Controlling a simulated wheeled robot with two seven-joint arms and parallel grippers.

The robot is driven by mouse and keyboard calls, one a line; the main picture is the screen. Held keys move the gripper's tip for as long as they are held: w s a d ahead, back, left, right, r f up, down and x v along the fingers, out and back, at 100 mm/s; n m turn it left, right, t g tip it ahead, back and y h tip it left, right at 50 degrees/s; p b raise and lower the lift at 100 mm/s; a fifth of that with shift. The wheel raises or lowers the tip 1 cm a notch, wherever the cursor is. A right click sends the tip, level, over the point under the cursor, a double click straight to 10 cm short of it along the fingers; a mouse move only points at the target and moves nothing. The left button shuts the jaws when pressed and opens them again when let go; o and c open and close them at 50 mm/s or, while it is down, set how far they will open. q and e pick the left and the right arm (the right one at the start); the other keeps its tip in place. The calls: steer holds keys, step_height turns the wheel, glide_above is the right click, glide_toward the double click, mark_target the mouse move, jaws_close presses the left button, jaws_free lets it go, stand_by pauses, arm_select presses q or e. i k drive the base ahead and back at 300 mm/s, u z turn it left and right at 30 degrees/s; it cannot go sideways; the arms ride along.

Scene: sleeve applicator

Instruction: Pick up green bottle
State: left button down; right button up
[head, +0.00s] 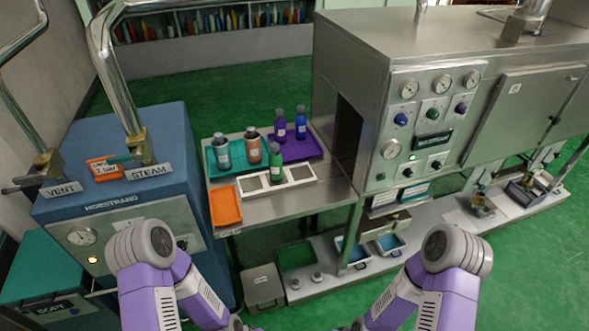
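The green bottle (276,166) stands upright with a grey cap on the white slotted rack (303,174) on the metal side table, near the rack's middle. Nothing touches it from my side. My two purple arms enter at the bottom left and bottom right, well in front of the table. Their grippers lie below the picture edge and do not show.
A teal tray (213,171) holds a silver bottle (222,152) and a copper bottle (253,147). A purple tray (312,150) holds a purple bottle (280,125) and a blue bottle (300,124). An orange tray (225,206) lies front left. The steel machine (352,60) stands right.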

mark_target(275, 157)
steer(key=z, duration=0.55)
steer(key=i, duration=0.75)
steer(key=u, duration=1.4)
